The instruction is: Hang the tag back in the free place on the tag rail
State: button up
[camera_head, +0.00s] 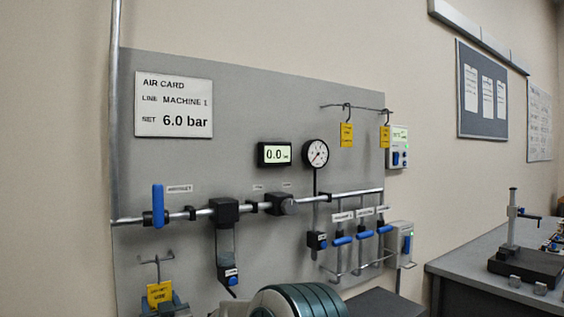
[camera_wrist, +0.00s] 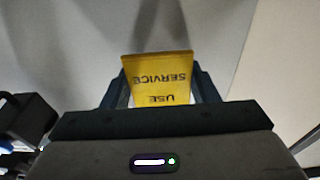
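A yellow tag (camera_head: 159,294) with dark lettering and a wire hook above it is at the lower left of the head view. My gripper (camera_head: 164,306) is at its lower part, cut off by the frame's bottom edge. In the wrist view the tag (camera_wrist: 158,80) fills the gap between my two fingers (camera_wrist: 160,88), which appear to press its side edges. The tag's hook is at a small bar (camera_head: 155,261); I cannot tell whether it still bears on it. The tag rail (camera_head: 358,107) is at the upper right, with two yellow tags (camera_head: 346,135) (camera_head: 385,137) hanging from it.
A grey panel carries an air card (camera_head: 174,104), a digital display (camera_head: 275,154), a round gauge (camera_head: 315,153) and a pipe with a blue valve handle (camera_head: 158,205). Blue-handled valves (camera_head: 363,235) sit below the rail. A bench (camera_head: 465,260) stands at the right.

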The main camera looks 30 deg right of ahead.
aim_at(160, 291)
jog(key=shift+r, duration=0.2)
jog(key=shift+r+p, duration=0.55)
jog(key=shift+r, duration=0.75)
jog(key=shift+s+f+b, duration=0.1)
jog(key=shift+s+b, duration=0.65)
jog(key=shift+s, duration=0.65)
jog(key=s+b, duration=0.2)
jog(key=s, duration=0.5)
jog(key=shift+s, duration=0.1)
